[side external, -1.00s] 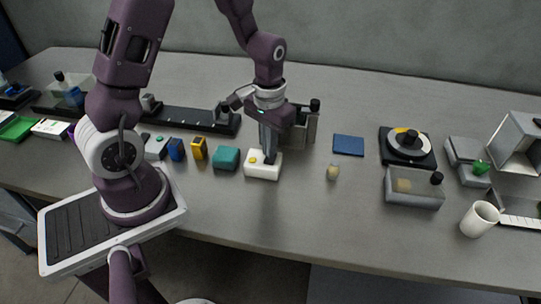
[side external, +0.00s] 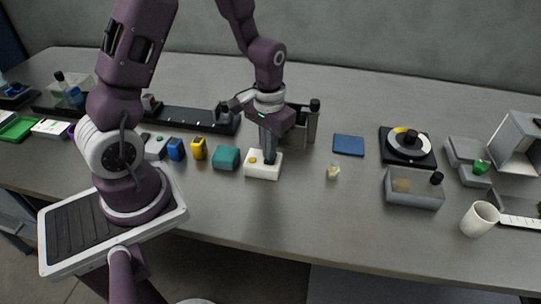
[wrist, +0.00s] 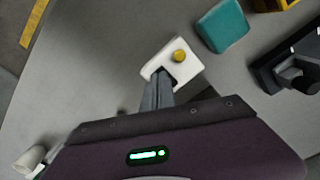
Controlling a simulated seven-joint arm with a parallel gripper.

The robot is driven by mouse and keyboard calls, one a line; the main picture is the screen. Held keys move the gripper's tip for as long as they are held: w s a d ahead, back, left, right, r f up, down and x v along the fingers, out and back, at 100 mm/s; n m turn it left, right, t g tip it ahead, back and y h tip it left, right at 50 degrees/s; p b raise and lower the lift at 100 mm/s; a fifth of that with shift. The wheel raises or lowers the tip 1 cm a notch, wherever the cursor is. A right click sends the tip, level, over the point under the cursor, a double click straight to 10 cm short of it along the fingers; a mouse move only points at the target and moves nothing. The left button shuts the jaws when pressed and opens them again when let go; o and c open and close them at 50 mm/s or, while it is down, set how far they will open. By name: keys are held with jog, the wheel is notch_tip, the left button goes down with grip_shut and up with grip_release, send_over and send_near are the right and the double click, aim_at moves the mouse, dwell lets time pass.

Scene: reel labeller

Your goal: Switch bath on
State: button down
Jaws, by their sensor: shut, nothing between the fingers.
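A white box (side external: 261,172) with a yellow round button stands on the table below my gripper. In the wrist view the white box (wrist: 187,70) shows the yellow button (wrist: 180,56) on its top and a dark part by the fingertips. My gripper (side external: 268,158) points down and is shut and empty, its tips at the dark part of the box's top. In the wrist view my gripper (wrist: 160,76) covers some of that part, so I cannot tell whether the tips touch it. Which thing is the bath is not marked; a grey box-like tank (side external: 412,192) stands to the right.
A teal block (side external: 226,158), a yellow block (side external: 199,149) and a blue block (side external: 176,149) stand left of the white box. A grey upright holder (side external: 311,125) is close behind my gripper. A white mug (side external: 479,219) stands at the right; the front middle table is clear.

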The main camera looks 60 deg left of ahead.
jog(key=shift+f, duration=0.45)
jog(key=shift+r, duration=3.55)
jog(key=shift+r, duration=0.1)
jog(key=s+d+r+m+t, duration=0.1)
jog(key=s+d+r+t, duration=0.1)
jog(key=s+r, duration=0.5)
jog(key=s+d+r+m+t, duration=0.2)
jog(key=s+d+r+t, duration=0.1)
jog(key=s+r, duration=0.5)
jog(key=shift+s+d+r+t, duration=0.3)
jog(key=shift+s+d, duration=0.15)
jog(key=shift+d, duration=0.45)
